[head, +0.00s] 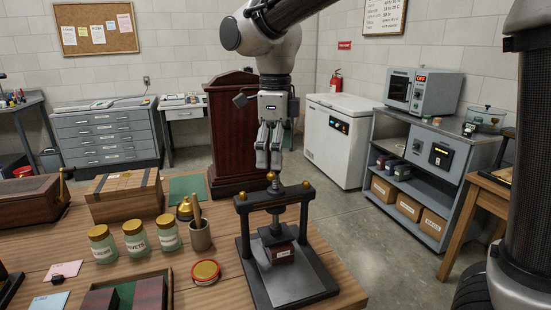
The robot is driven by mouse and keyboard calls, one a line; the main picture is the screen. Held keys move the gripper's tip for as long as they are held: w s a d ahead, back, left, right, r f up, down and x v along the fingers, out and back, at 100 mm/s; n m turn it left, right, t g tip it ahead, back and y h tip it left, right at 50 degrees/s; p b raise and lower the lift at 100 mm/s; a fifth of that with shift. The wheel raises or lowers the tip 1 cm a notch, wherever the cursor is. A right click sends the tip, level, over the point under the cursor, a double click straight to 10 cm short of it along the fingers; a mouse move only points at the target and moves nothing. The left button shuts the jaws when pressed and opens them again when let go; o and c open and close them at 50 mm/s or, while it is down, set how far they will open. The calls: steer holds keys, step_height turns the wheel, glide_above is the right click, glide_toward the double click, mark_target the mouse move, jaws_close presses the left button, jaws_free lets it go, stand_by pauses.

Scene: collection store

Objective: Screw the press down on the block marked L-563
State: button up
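A black screw press (306,207) stands on the wooden table near its right end, with two posts, a crossbar and a flat base. A small dark red block (283,256) with a white label sits on the base under the dark pressing plate; the label is too small to read. I cannot tell whether the plate touches the block. The press screw has a brass knob (271,177) on top, above the crossbar. My gripper (268,164) points straight down just above the knob. Its two fingers are close together with a narrow gap; whether they touch the knob is unclear.
Left of the press are a wooden mortar (199,236) with pestle, several labelled jars (134,238), a red-rimmed tin (206,272) and a tray (172,287) with dark blocks. Wooden boxes (125,196) stand behind. Floor is open right of the table.

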step_height(320, 180, up, 11)
steer(key=shift+f, duration=0.15)
stand_by(0.4)
step_height(320, 180, down, 4)
steer(key=n, duration=1.2)
steer(key=shift+f, duration=0.1)
steer(key=s+d+f+n+t, duration=0.1)
steer(key=s+d, duration=0.4)
steer(key=d, duration=0.6)
steer(key=s+d+f+n+t, duration=0.2)
steer(key=s+d+f+n, duration=0.2)
steer(key=d, duration=0.7)
steer(key=s+d+f+n+t, duration=0.1)
steer(key=s+d+f+n, duration=0.2)
steer(key=s+d, duration=0.4)
steer(key=d+n, duration=0.1)
steer(key=d, duration=0.3)
steer(key=shift+s, duration=0.2)
